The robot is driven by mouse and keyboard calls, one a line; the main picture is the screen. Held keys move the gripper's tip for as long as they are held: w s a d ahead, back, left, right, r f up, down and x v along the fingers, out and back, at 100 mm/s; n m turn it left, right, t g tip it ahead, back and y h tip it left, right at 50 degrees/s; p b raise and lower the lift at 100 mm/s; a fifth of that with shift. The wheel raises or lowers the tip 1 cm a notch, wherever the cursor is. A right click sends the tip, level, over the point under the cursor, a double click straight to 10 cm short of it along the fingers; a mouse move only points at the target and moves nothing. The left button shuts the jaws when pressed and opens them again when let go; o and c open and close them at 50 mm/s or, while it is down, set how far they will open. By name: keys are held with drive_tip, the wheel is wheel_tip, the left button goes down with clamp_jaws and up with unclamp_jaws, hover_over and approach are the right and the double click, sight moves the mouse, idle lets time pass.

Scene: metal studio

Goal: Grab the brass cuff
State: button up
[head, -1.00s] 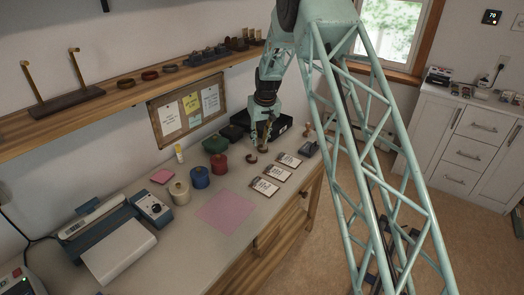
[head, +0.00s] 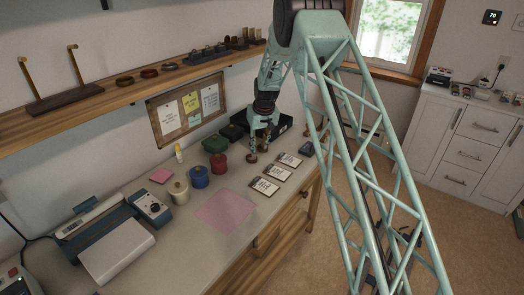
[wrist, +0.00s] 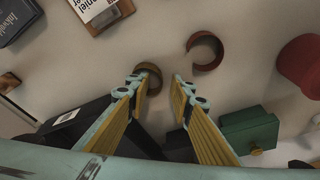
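In the wrist view, a dull brass-brown cuff (wrist: 151,68) lies on the worktop just beyond the fingertips, its near part covered by the left finger. My gripper (wrist: 161,88) is open, with nothing seen held between its fingers; I cannot tell whether the left finger touches the cuff. A second, redder copper-coloured cuff (wrist: 218,48), an open ring, lies apart to the right. In the head view my gripper (head: 259,151) is low over the worktop. The reddish cuff (head: 252,158) shows beside it; the brass cuff is not clear there.
Labelled cards (head: 264,187) lie in front of the gripper. Red (head: 219,163) and blue (head: 199,177) spools stand further left. A pink sheet (head: 226,210) lies flat on the worktop.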

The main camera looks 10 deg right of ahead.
idle(0.4)
clamp_jaws()
drive_tip(key=shift+r, duration=0.25)
drive_tip(key=shift+w+p+v, duration=0.15)
drive_tip(key=shift+p+v, duration=0.15)
drive_tip(key=shift+v, duration=0.5)
drive_tip(key=shift+w+p+v, duration=0.2)
drive_tip(key=shift+p+v, duration=0.05)
drive_tip(key=shift+v, duration=0.55)
drive_tip(key=s, duration=0.5)
drive_tip(key=s+r+p, duration=0.1)
drive_tip(key=s, duration=1)
drive_tip(key=shift+r+p, duration=0.25)
drive_tip(key=shift+p, duration=0.15)
drive_tip(key=shift+w, duration=0.1)
